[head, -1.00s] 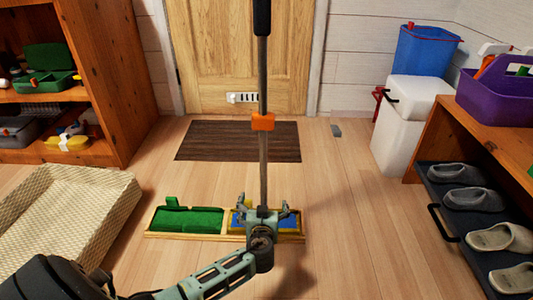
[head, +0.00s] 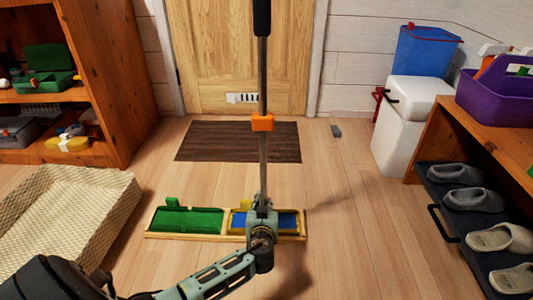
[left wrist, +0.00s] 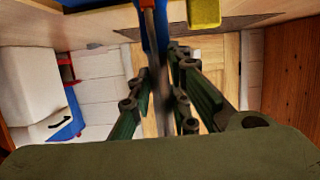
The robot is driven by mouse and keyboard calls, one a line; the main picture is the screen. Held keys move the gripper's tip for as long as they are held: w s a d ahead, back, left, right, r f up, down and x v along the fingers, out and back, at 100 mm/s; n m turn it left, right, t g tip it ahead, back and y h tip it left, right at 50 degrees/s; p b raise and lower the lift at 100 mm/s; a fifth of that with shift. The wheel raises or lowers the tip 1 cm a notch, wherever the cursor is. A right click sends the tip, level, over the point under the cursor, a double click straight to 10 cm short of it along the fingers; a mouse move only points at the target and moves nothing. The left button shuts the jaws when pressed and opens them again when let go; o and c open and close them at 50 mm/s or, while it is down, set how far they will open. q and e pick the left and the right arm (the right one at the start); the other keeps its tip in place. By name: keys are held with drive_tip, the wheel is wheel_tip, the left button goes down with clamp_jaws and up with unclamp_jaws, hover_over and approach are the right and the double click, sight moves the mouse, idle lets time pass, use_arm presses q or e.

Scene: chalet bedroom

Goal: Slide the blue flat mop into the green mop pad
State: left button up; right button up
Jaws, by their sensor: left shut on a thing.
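The blue flat mop stands upright, its long grey pole (head: 263,85) topped by a black grip and carrying an orange clip. My left gripper (head: 262,204) is shut around the low part of the pole; the fingers also flank the pole in the left wrist view (left wrist: 163,100). The green mop pad (head: 187,220) lies flat in the left compartment of a wooden-framed tray (head: 150,236). A blue flat piece with a yellow tab (head: 246,205) lies in the right compartment at the pole's foot. My gripper hides part of it and how it meets the pole. My right gripper is not in view.
A woven basket (head: 128,222) stands left of the tray. A dark mat (head: 225,142) lies before the door. A wooden shelf (head: 120,90) stands at left; a white bin (head: 392,140) and a bench with slippers (head: 470,200) stand at right. Floor right of the tray is clear.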

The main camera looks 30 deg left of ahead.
use_arm(q)
drive_tip(key=shift+r, duration=0.15)
clamp_jaws()
drive_tip(key=shift+s+a, duration=0.45)
drive_tip(key=shift+a, duration=0.3)
drive_tip(key=shift+s+a, duration=0.4)
drive_tip(key=shift+a, duration=0.3)
drive_tip(key=shift+s+a, duration=0.45)
drive_tip(key=shift+a, duration=0.3)
drive_tip(key=shift+s+a+f, duration=0.1)
drive_tip(key=shift+s+a, duration=0.35)
drive_tip(key=shift+a, duration=0.25)
drive_tip(key=shift+s+a+f, duration=0.1)
drive_tip(key=shift+s+a, duration=0.35)
drive_tip(key=shift+a, duration=0.3)
drive_tip(key=shift+s+a, duration=0.45)
drive_tip(key=shift+a, duration=0.25)
drive_tip(key=shift+a, duration=0.1)
drive_tip(key=shift+s+a, duration=0.7)
drive_tip(key=shift+a, duration=0.35)
drive_tip(key=shift+s+a, duration=0.65)
drive_tip(key=shift+a, duration=0.35)
